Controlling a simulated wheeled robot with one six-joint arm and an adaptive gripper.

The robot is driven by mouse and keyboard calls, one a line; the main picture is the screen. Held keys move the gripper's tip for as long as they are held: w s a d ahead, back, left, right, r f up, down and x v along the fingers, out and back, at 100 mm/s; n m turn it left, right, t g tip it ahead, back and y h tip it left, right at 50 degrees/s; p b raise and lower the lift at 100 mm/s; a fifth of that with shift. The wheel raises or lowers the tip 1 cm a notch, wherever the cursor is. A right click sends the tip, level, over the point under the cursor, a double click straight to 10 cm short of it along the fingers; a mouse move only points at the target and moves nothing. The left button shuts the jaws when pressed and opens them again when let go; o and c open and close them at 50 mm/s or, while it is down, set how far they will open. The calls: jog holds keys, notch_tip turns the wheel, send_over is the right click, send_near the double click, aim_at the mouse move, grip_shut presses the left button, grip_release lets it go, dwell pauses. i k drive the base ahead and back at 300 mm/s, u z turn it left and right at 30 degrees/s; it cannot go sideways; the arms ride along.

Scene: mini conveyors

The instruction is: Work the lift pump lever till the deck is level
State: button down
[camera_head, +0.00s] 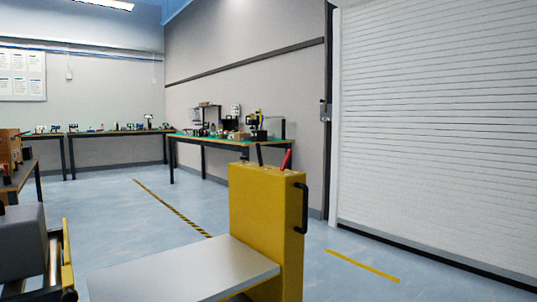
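A yellow lift (266,215) stands in the lower middle of the head view. On its top are a black lever (259,154) and a red lever (286,160), both standing up and slightly tilted. I cannot tell which of them is the pump lever. A black handle (301,208) is on the lift's right side. My gripper is not in view.
A mini conveyor end (55,262) with yellow side rail stands at the lower left, with a grey box (22,242) beside it. Workbenches (222,142) line the back walls. A white roller door (435,130) closes the right side. Blue floor behind the lift is clear.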

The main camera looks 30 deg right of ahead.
aim_at(257, 147)
jog(key=z, duration=0.5)
jog(key=i, duration=1.2)
jog(key=u, duration=0.55)
